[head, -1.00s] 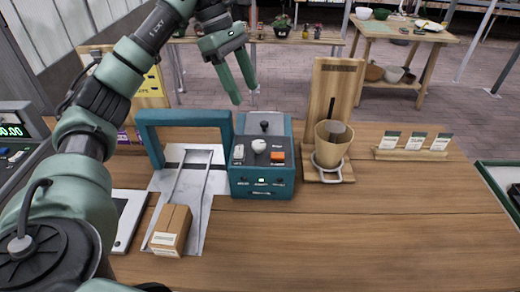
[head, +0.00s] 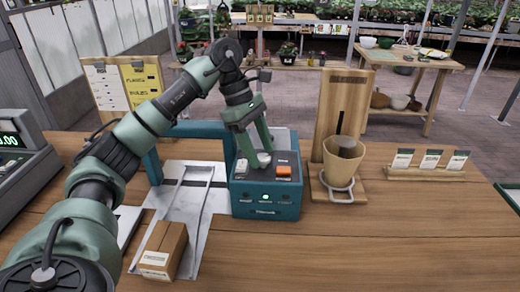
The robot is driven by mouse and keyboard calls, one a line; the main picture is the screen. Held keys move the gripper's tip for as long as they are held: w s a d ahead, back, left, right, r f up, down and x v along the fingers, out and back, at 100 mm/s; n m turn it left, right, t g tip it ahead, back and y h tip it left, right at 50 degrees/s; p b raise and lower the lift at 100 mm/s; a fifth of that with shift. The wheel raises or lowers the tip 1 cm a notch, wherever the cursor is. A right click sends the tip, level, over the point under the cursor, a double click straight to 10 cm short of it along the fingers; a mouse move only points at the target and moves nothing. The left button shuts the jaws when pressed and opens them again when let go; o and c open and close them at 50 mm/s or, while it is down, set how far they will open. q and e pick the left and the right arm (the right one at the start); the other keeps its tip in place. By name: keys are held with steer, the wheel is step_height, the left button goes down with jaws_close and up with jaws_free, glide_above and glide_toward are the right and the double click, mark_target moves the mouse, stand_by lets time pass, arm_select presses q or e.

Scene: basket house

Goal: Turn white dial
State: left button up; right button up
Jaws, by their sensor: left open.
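The white dial (head: 264,158) is on the top of a teal control box (head: 266,206), partly hidden behind my left gripper. My left gripper (head: 259,162) comes down from above with its two green fingers spread, one on each side of the dial. Whether the fingers touch the dial cannot be told. An orange button (head: 284,170) is to the right of the dial, and a pale switch (head: 242,166) is to its left. A green light shows on the box's front. My right gripper is not in view.
A teal arch over a metal plate with rails (head: 190,215) stands left of the box, with a cardboard box (head: 163,249) on it. A wooden stand with a tan pot (head: 342,161) is close on the right. The table's front right is clear.

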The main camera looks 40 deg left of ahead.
arm_select(q)
steer(key=shift+d+f, duration=0.1)
steer(key=shift+f, duration=0.1)
jaws_close()
steer(key=shift+n, duration=0.5)
steer(key=shift+s+n+t+b, duration=0.1)
steer(key=shift+n+t+b, duration=0.45)
steer(key=shift+n, duration=0.45)
steer(key=n, duration=0.1)
steer(key=n+t+y, duration=0.1)
steer(key=n, duration=0.1)
steer(key=shift+s+n+t+b, duration=0.15)
steer(key=shift+n+t+b, duration=0.1)
steer(key=shift+n+b, duration=0.1)
steer(key=n, duration=0.1)
steer(key=n+t+y, duration=0.1)
steer(key=n, duration=0.1)
steer(key=shift+d+n, duration=0.2)
steer(key=shift+n, duration=0.05)
steer(key=shift+s+d+r+n+y, duration=0.1)
steer(key=shift+n+y, duration=0.6)
steer(key=shift+n, duration=1.2)
